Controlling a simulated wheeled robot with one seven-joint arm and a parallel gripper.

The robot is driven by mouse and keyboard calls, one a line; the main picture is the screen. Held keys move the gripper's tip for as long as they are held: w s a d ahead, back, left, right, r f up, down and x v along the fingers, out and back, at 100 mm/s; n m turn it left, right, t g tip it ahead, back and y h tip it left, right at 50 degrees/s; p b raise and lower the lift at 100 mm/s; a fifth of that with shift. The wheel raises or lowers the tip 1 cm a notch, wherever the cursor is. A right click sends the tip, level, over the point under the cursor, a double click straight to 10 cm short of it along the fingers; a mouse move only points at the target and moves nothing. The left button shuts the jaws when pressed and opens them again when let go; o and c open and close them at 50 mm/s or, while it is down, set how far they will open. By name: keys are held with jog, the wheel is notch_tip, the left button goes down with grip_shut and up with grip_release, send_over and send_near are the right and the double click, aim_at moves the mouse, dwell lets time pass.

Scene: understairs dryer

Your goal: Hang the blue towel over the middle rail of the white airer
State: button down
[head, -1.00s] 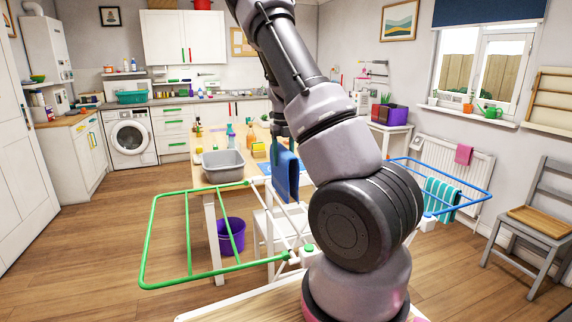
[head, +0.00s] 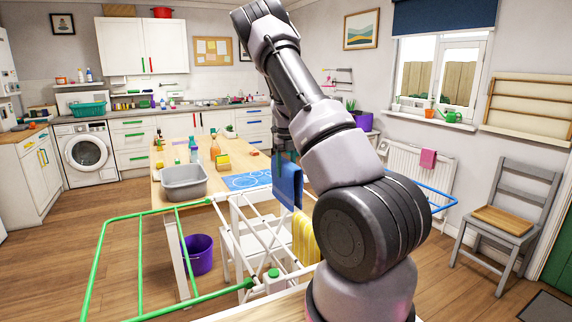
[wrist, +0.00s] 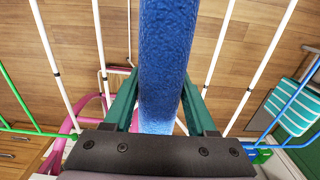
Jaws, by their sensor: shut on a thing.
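The blue towel (head: 288,184) hangs folded from my gripper (head: 286,156), above the airer in the head view. In the wrist view the towel (wrist: 163,60) runs as a thick roll between the green fingers of my gripper (wrist: 161,98), which are shut on it. The white airer (head: 273,284) stands in front of me, with a green wing at left and a blue wing at right. Its white rails (wrist: 101,60) pass below on both sides of the towel. The towel hides the space under it, so I cannot tell whether it touches a rail.
A yellow striped cloth (head: 305,240) hangs on the airer, partly behind my arm. A teal striped towel (wrist: 290,103) hangs at the blue wing. The wooden table (head: 215,165) with a grey basin (head: 184,182) stands behind. A purple bucket (head: 198,254) is on the floor.

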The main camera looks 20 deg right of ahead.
jog(key=shift+a+f, duration=0.1)
jog(key=shift+f, duration=7.8)
jog(key=shift+c, duration=0.6)
grip_release()
